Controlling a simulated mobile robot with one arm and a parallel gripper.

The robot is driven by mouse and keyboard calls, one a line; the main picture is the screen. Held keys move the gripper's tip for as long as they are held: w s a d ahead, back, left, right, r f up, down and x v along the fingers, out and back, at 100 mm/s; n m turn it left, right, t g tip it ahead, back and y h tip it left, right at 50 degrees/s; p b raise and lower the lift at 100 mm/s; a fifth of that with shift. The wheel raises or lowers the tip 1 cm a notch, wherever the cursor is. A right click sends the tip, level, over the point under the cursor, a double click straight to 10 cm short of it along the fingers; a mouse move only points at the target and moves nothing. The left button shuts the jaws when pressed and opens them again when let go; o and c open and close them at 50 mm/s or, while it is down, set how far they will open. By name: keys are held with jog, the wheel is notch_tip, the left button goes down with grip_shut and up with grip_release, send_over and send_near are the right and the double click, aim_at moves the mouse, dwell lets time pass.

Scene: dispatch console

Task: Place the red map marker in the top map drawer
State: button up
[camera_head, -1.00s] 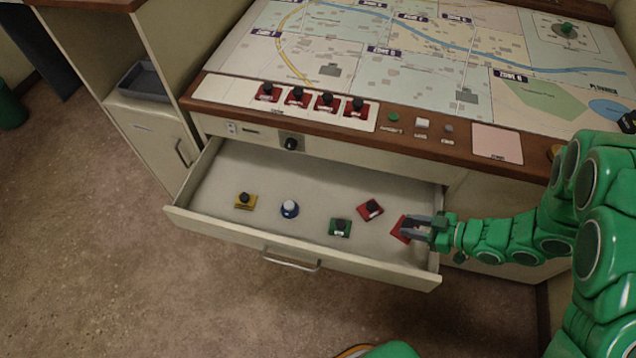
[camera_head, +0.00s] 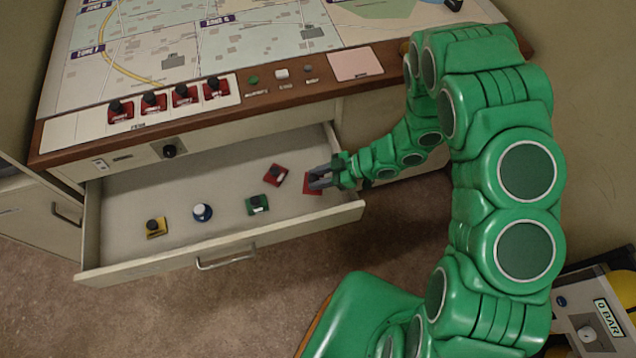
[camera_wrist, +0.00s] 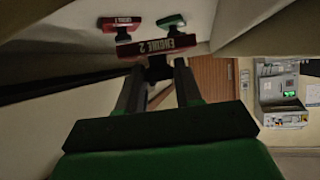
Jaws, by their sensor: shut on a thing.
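The top map drawer (camera_head: 140,190) is pulled open below the console. My gripper (camera_head: 321,177) is at the drawer's right end, shut on a red map marker (camera_head: 311,187). In the wrist view this marker (camera_wrist: 158,46), labelled ENGINE 2, sits at the fingertips of my gripper (camera_wrist: 158,74), its dark knob between the fingers. It is within the drawer's outline; whether it touches the drawer floor I cannot tell. Another red marker (camera_head: 276,175) lies in the drawer just left of it. Green (camera_head: 258,204), blue-white (camera_head: 202,213) and yellow (camera_head: 156,228) markers also lie there.
Several red markers (camera_head: 184,96) stand on a white strip on the console edge. A map (camera_head: 200,50) covers the sloped top. A grey device (camera_head: 592,325) is at the lower right. The back left of the drawer floor is bare.

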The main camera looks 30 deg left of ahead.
jog(key=shift+f, duration=2)
jog(key=shift+f, duration=0.6)
jog(key=o, duration=1.1)
jog(key=shift+c, duration=0.2)
jog(key=shift+r, duration=0.2)
jog(key=shift+w+r, duration=0.1)
jog(key=shift+r, duration=0.35)
jog(key=v, duration=1.2)
jog(key=shift+f, duration=0.1)
